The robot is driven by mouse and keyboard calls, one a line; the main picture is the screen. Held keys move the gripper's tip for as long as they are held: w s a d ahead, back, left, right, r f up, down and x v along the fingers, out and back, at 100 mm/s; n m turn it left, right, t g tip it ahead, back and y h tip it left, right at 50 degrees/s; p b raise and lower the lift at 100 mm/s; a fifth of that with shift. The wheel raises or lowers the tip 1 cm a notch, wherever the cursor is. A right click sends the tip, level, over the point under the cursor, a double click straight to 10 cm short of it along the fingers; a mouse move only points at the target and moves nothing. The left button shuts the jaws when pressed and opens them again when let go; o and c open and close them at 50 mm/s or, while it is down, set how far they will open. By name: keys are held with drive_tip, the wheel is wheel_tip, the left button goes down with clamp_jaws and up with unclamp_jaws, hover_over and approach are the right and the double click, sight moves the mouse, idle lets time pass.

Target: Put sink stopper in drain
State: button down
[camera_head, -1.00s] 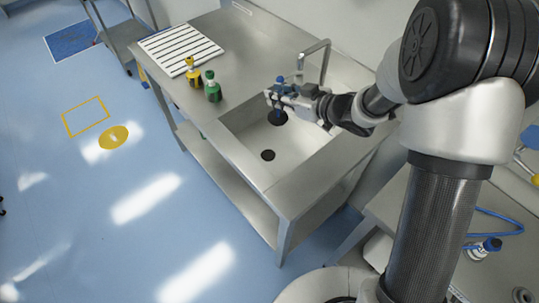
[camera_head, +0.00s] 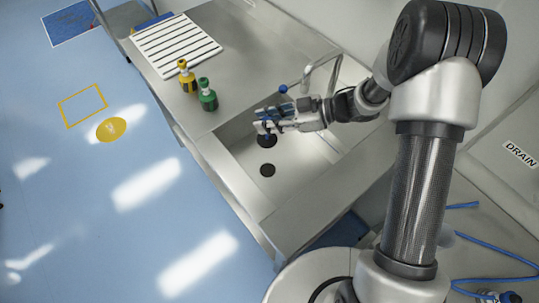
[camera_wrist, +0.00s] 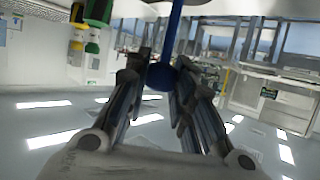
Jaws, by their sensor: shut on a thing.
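The sink stopper is a dark disc (camera_head: 267,140) on a blue stem. My gripper (camera_head: 264,122) is shut on its blue handle and holds it upright over the sink basin. In the wrist view the blue ball end of the handle (camera_wrist: 160,77) sits between my fingers, with the blue rod (camera_wrist: 174,30) running out at the top edge. The drain (camera_head: 267,170) is a dark round hole in the basin floor. The disc appears just above it in the head view. Their gap in height is hard to tell.
The steel sink (camera_head: 245,185) has raised walls around the basin. A faucet (camera_head: 338,72) stands behind my gripper, with a blue knob (camera_head: 283,88) nearby. A yellow bottle (camera_head: 187,78), a green bottle (camera_head: 207,96) and a slatted white rack (camera_head: 178,46) are on the counter at left.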

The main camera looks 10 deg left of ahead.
drive_tip(key=shift+s+f+b, duration=0.2)
drive_tip(key=shift+f+b, duration=1.2)
drive_tip(key=shift+f, duration=3.2)
drive_tip(key=shift+s+f+b, duration=0.2)
drive_tip(key=shift+f+b, duration=1.2)
drive_tip(key=shift+f, duration=3.2)
drive_tip(key=shift+f, duration=0.1)
drive_tip(key=shift+f, duration=0.15)
drive_tip(key=c, duration=1.4)
unclamp_jaws()
drive_tip(key=shift+o, duration=0.2)
